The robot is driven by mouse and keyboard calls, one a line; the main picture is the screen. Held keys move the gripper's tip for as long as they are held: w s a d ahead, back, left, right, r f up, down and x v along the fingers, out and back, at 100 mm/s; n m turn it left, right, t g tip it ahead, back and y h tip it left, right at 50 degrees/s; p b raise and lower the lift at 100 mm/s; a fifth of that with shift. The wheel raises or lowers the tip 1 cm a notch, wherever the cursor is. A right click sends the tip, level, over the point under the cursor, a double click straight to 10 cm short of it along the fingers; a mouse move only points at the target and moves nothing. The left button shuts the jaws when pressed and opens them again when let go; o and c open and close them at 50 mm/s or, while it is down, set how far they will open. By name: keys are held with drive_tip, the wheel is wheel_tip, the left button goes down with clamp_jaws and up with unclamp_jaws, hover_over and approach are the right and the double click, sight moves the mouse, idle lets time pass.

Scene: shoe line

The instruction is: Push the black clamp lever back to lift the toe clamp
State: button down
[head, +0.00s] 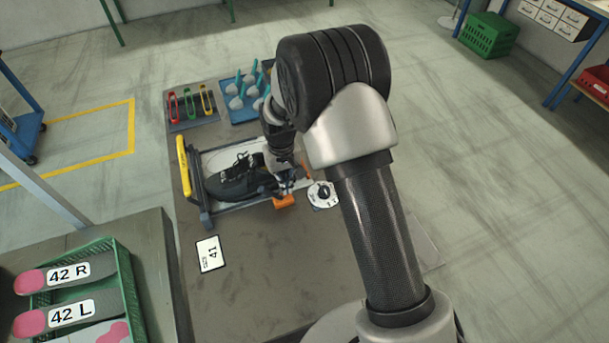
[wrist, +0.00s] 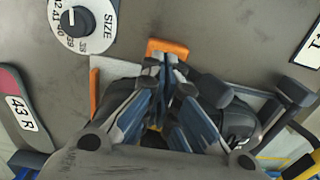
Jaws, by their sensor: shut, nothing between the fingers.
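A black shoe (head: 238,182) lies in the jig on the grey table, its laces up; it also shows in the wrist view (wrist: 238,122). My gripper (head: 288,180) is low at the jig's right end, beside the shoe. In the wrist view its fingertips (wrist: 166,64) are together and empty, close to an orange block (wrist: 167,46). A black rounded bar (wrist: 212,90) beside the fingers may be the clamp lever, but I cannot tell for sure. The fingers and arm hide most of the toe clamp, and contact is unclear.
A size dial (head: 322,194) sits right of the jig. A yellow-handled frame (head: 183,167) stands at its left end. A card marked 41 (head: 209,254) lies in front. Behind are a blue tray (head: 238,113) and coloured loops (head: 190,104).

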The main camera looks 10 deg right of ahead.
drive_tip(key=shift+d, duration=0.25)
wheel_tip(320, 180, up, 9)
drive_tip(key=p, duration=0.6)
idle(0.7)
drive_tip(key=s+d+r+t, duration=0.1)
drive_tip(key=s+d+r, duration=0.1)
drive_tip(key=s+r, duration=0.35)
drive_tip(key=s+d+r+m, duration=0.1)
drive_tip(key=s+d+r, duration=0.1)
drive_tip(key=r, duration=0.7)
drive_tip(key=s+d+r+t, duration=0.1)
drive_tip(key=s+d+r, duration=0.15)
drive_tip(key=r, duration=0.45)
drive_tip(key=s+d+r+t, duration=0.1)
drive_tip(key=s+r, duration=0.1)
drive_tip(key=s, duration=0.7)
drive_tip(key=s+d+r+m+t, duration=0.1)
drive_tip(key=s+d+r, duration=0.1)
drive_tip(key=s, duration=0.8)
drive_tip(key=shift+r+t, duration=0.3)
